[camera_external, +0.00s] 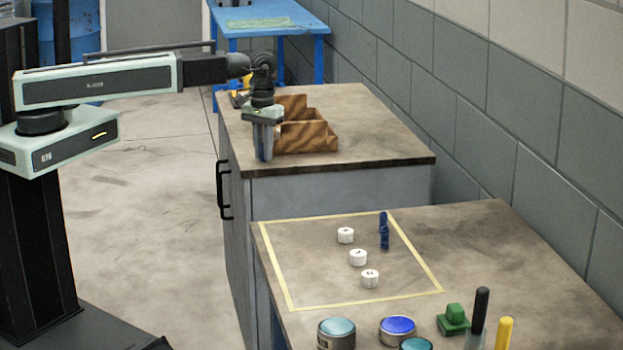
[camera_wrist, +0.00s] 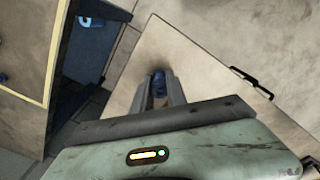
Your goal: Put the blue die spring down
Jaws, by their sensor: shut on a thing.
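My gripper (camera_external: 264,157) points down over the left side of the rear cabinet's wooden top (camera_external: 375,120). It is shut on a blue die spring, seen between the fingers (camera_external: 262,145). In the wrist view the blue die spring (camera_wrist: 159,84) also shows between my gripper's two fingers (camera_wrist: 160,78). I cannot tell whether its lower end touches the top. Another blue spring-like piece (camera_external: 384,231) stands upright inside the yellow-taped area on the front table.
A brown stepped wooden holder (camera_external: 306,138) stands just right of my gripper. Several white round pieces (camera_external: 358,257) stand in the taped area on the front table (camera_external: 490,235). Tins (camera_external: 337,332), a green block (camera_external: 453,320) and handled tools (camera_external: 480,315) are nearer. The cabinet top's right half is clear.

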